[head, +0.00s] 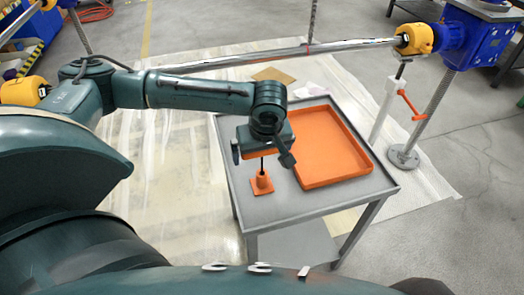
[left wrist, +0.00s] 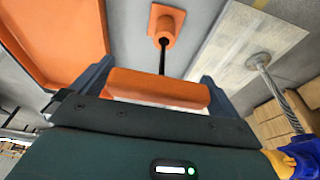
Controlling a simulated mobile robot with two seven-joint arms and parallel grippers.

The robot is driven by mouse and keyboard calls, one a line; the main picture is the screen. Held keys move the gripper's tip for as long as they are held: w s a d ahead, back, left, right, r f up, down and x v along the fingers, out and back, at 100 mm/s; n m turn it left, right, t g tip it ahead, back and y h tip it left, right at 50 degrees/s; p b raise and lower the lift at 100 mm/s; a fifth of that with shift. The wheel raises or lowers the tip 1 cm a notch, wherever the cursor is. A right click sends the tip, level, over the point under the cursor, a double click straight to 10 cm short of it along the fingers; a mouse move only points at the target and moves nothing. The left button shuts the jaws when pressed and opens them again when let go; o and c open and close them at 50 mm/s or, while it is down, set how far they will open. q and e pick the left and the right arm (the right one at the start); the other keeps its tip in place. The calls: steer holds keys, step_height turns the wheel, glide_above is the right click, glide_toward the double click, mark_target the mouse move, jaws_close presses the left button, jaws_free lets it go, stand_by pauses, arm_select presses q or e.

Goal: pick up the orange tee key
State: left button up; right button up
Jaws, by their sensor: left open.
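The orange tee key has an orange crossbar (head: 263,152) on a thin dark shaft. The shaft stands upright in a small orange holder (head: 262,187) on the grey cart, left of the tray. My left gripper (head: 262,146) is above the holder, pointing down, and hides most of the crossbar. In the left wrist view the crossbar (left wrist: 158,88) lies across the space between the open fingers (left wrist: 152,90), close to the palm. The shaft runs from it to the holder (left wrist: 163,24). I cannot tell whether a finger touches the bar. My right gripper is not in view.
An orange tray (head: 330,145) takes up much of the grey cart top (head: 290,207). A screw jack (head: 432,110) with a blue gearbox and an orange crank stands right of the cart. A long metal shaft (head: 290,54) runs behind my arm.

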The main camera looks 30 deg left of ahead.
arm_select(q)
steer(key=c, duration=1.1)
steer(key=shift+r, duration=0.1)
step_height(320, 180, up, 10)
steer(key=shift+p, duration=0.75)
